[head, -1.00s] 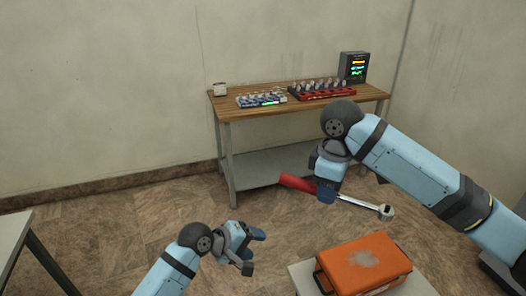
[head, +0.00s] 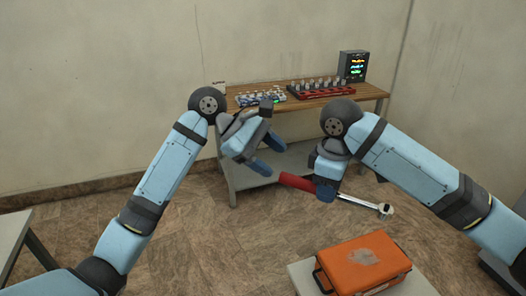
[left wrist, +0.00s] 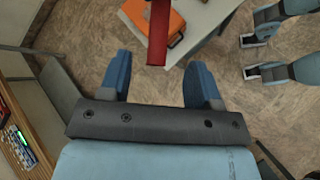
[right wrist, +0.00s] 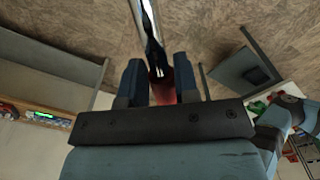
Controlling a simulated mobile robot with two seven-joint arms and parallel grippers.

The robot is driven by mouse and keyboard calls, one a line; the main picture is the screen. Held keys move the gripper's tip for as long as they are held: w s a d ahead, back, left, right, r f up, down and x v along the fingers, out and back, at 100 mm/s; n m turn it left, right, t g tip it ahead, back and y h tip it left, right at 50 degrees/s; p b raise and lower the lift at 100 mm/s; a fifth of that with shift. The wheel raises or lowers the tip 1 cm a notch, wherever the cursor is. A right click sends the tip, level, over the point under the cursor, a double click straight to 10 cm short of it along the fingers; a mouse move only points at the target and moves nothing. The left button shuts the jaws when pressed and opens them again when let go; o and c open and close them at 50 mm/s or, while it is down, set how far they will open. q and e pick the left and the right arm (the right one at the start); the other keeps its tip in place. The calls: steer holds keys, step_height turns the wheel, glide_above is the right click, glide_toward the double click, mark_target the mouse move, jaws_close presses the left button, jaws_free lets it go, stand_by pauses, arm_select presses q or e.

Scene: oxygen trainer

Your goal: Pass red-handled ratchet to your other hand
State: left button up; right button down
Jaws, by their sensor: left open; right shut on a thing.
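The red-handled ratchet (head: 298,182) is held in the air, its red handle end pointing left and its silver head to the right. My right gripper (head: 327,182) is shut on the handle. In the right wrist view the red handle (right wrist: 161,88) lies between the fingers and the metal shaft runs away from them. My left gripper (head: 268,140) is open and empty, to the left of the handle's free end and a little above it. In the left wrist view the handle end (left wrist: 157,45) shows ahead of the open fingers (left wrist: 158,80), apart from them.
An orange toolbox (head: 362,264) sits on a pale table (head: 303,275) below the ratchet. A wooden workbench (head: 226,108) with racks and a small monitor (head: 352,65) stands against the wall. Another table edge (head: 14,225) is at far left.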

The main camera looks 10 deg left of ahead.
mark_target(299, 180)
arm_select(q)
steer(key=x, duration=1)
steer(key=shift+f, duration=0.15)
steer(key=shift+s, duration=0.1)
jaws_close()
arm_select(e)
steer(key=shift+r, duration=0.1)
steer(key=c, duration=0.8)
jaws_free()
